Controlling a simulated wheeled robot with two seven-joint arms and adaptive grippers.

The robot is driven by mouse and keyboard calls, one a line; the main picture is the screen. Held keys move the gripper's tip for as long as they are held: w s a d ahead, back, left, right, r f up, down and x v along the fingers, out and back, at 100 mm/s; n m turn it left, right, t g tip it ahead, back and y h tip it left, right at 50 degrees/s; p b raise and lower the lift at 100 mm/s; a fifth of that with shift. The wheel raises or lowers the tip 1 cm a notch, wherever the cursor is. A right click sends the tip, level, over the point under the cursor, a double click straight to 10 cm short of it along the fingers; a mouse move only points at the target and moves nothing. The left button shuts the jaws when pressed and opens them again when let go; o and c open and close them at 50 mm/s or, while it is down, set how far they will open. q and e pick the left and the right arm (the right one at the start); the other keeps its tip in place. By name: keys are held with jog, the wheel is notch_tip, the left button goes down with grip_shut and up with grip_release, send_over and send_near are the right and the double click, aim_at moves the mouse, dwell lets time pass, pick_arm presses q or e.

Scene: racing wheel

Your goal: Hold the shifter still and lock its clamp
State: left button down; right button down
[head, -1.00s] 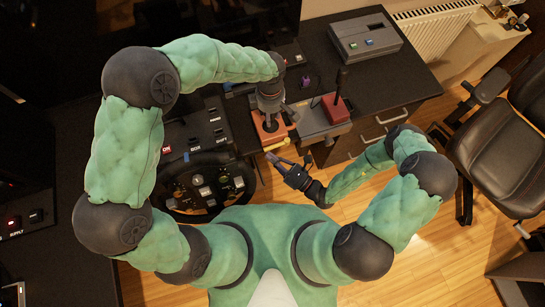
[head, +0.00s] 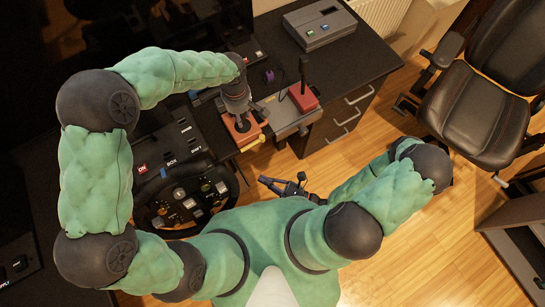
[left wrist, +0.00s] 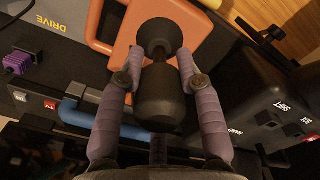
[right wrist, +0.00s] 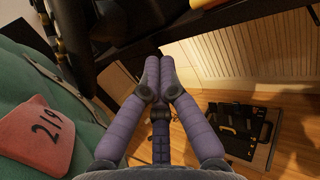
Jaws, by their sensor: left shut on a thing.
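The shifter has an orange base (head: 244,134) at the desk's front edge; the base also shows in the left wrist view (left wrist: 112,28). Its black stick with a knob (left wrist: 158,92) stands between my left fingers. My left gripper (head: 238,112) is shut on the stick from above. A small black handle (left wrist: 262,31), possibly the clamp lever, sticks out beside the base at the desk edge in the left wrist view. My right gripper (head: 268,183) is over the floor in front of the desk, apart from the shifter. Its fingertips (right wrist: 157,66) are together and empty.
A red-based lever (head: 302,98) stands right of the shifter. The steering wheel (head: 190,202) and its black button box (head: 170,148) are to the left. A grey box (head: 320,25) is at the back. A chair (head: 480,110) is at right, with open floor (head: 350,150) before it.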

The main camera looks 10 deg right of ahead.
jog(key=shift+s+d+f, duration=0.15)
jog(key=shift+s+d, duration=0.1)
jog(key=shift+s, duration=0.45)
jog(key=shift+s+d+f, duration=0.15)
jog(key=shift+s+d, duration=0.15)
jog(key=shift+s, duration=0.35)
jog(key=shift+s+d+f, duration=0.15)
jog(key=shift+s+d, duration=0.1)
jog(key=shift+s, duration=0.45)
pick_arm(q)
jog(key=c, duration=0.8)
grip_release()
jog(key=shift+o, duration=0.2)
